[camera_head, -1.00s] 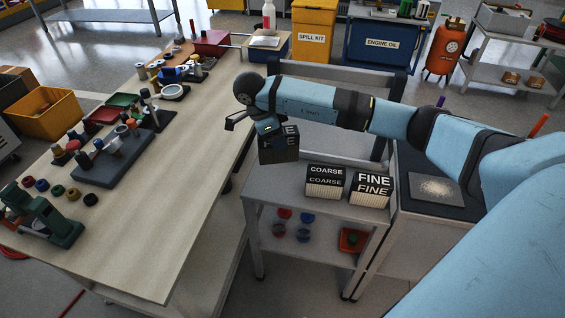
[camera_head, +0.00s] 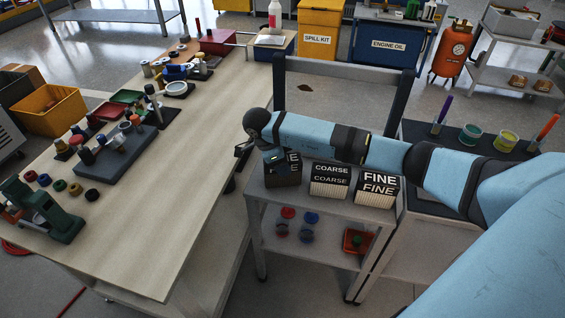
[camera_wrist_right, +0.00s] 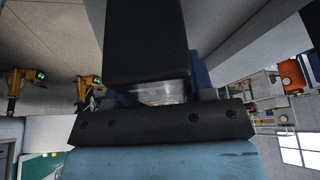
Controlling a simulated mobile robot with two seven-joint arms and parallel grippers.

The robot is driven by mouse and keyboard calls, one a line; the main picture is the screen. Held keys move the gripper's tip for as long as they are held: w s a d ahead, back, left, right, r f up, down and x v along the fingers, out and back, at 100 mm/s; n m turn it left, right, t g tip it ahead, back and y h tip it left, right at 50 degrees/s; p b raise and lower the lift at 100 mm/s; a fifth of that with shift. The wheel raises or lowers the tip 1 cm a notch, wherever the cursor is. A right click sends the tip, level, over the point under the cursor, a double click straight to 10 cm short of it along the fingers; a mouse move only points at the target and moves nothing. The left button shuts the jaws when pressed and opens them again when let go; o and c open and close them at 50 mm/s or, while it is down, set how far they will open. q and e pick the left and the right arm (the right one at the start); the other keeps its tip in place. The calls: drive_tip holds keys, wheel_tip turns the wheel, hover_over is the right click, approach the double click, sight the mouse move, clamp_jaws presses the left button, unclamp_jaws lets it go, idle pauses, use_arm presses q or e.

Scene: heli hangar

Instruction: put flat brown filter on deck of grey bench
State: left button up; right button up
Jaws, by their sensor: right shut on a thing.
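My right gripper (camera_head: 273,156) is shut on a dark box (camera_head: 284,176) with white lettering ending in "NE", partly covered by the gripper. The box is upright at the left end of the grey bench's deck (camera_head: 262,192); whether it touches the deck I cannot tell. In the right wrist view, a large dark shape (camera_wrist_right: 145,40) fills the upper middle, above the black gripper body (camera_wrist_right: 160,125). I cannot make out a flat brown filter for certain. My left gripper is not in view.
A COARSE box (camera_head: 330,180) and a FINE box (camera_head: 376,190) stand to the right on the same deck. Coloured parts and a red tray (camera_head: 356,241) are on the shelf below. A long wooden table (camera_head: 170,190) lies to the left.

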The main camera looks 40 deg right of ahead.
drive_tip(key=shift+f, duration=0.15)
drive_tip(key=o, duration=1)
drive_tip(key=shift+o, duration=0.2)
